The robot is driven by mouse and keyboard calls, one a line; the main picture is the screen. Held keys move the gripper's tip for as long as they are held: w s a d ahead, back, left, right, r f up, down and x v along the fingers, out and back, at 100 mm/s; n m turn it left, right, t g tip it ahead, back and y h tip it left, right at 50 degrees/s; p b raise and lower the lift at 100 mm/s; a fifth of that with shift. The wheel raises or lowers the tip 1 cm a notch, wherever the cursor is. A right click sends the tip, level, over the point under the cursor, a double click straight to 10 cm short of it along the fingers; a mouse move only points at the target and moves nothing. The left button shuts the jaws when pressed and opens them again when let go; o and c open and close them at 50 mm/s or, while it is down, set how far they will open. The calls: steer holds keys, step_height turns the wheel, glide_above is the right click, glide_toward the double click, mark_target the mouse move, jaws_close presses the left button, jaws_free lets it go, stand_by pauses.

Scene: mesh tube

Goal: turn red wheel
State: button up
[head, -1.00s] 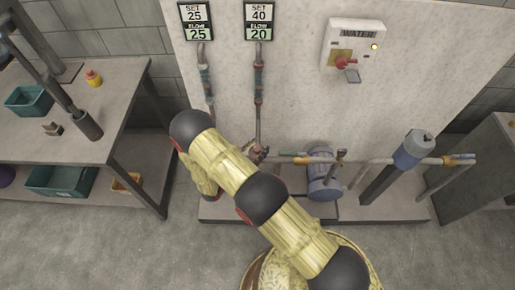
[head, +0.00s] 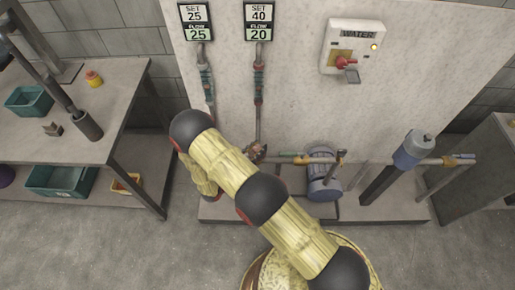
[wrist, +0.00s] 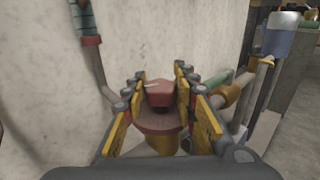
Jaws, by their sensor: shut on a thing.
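In the wrist view, the red wheel (wrist: 160,95) is a faceted red knob above a wider dull-red disc, with a yellow part below it. My gripper (wrist: 160,76) is shut on it, one yellow-and-black finger on each side. In the head view, my gripper (head: 256,152) is small and partly hidden behind my arm, at the foot of the right-hand vertical pipe. The wheel cannot be made out clearly there. The left display (head: 196,22) reads SET 25, FLOW 25. The right display (head: 259,21) reads SET 40, FLOW 20.
A white WATER box (head: 352,50) with a red switch and a lit yellow lamp is on the wall panel. A blue pump (head: 323,174) and pipework stand right of my gripper. A workbench (head: 90,130) with bins is at the left. The floor in front is clear.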

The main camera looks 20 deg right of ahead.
steer(key=shift+t, duration=0.3)
steer(key=n+t+y+p, duration=0.2)
steer(key=n+t+y, duration=0.2)
steer(key=shift+s+d+n+t+y, duration=0.1)
steer(key=shift+n+t+y, duration=0.2)
steer(key=shift+t+y, duration=0.1)
steer(key=shift+n+t+y+p, duration=0.3)
steer(key=shift+n+t+y, duration=0.4)
steer(key=shift+n+y, duration=0.65)
steer(key=shift+n+t+y+p, duration=0.3)
steer(key=shift+n+t+y, duration=0.5)
steer(key=shift+y, duration=0.95)
steer(key=shift+n+y, duration=0.25)
steer(key=shift+y, duration=0.05)
steer(key=o, duration=1.2)
steer(key=shift+c, duration=0.2)
steer(key=v, duration=1.1)
steer(key=shift+s, duration=0.35)
